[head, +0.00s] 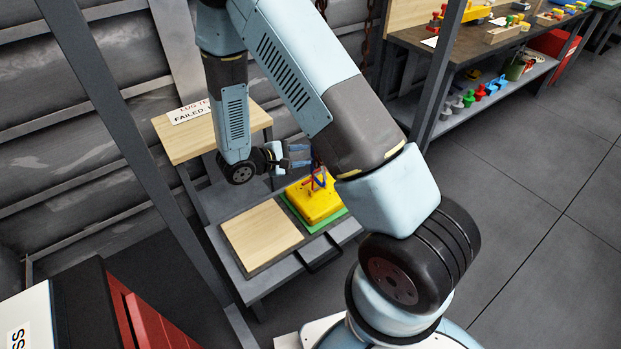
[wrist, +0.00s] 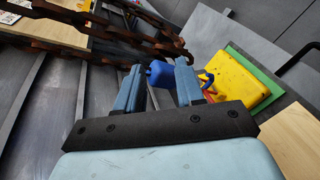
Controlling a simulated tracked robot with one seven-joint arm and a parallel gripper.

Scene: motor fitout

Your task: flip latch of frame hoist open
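My gripper (head: 300,155) points right, above a low grey bench in the head view. In the wrist view its two grey-blue fingers (wrist: 159,66) stand apart. A small blue block (wrist: 161,75) shows in the gap at the fingertips; it looks like part of the hoist latch, but I cannot tell whether the fingers touch it. Rusty hoist chain (wrist: 120,32) runs in from the upper left and ends close to the block. Below lies a yellow housing (head: 313,203) with red and blue loops (head: 318,180) on top. The hook end and latch position are unclear.
The housing sits on a green mat (head: 341,212) beside a wooden board (head: 262,236). Grey posts (head: 440,70) flank the bench. A workbench with coloured parts (head: 480,98) is at upper right; the floor is clear there.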

